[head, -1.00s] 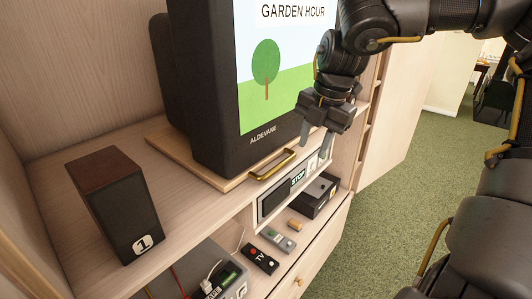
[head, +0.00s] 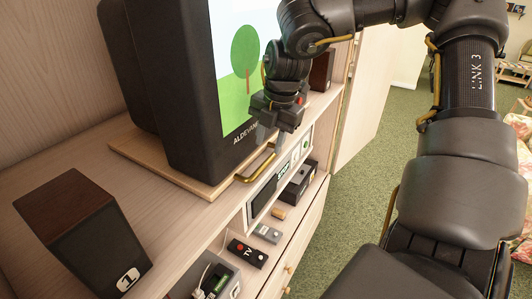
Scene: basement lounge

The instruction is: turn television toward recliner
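The television (head: 185,90) is a black, deep-bodied set with a lit screen (head: 240,60) showing a green tree. It stands on a light wooden board (head: 150,155) on a shelf, screen facing right and toward me. A brass handle (head: 240,178) is fixed to the board's front edge. My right gripper (head: 272,142) points down just above the far end of the handle. Its fingers look apart and empty; whether they straddle the handle I cannot tell. My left gripper is not in view. Floral upholstery (head: 519,185) shows at the right edge; I cannot tell whether it is the recliner.
A dark wooden speaker (head: 80,235) marked 1 stands left on the shelf; another dark box (head: 321,70) is behind my gripper. Green carpet (head: 365,190) is open at right.

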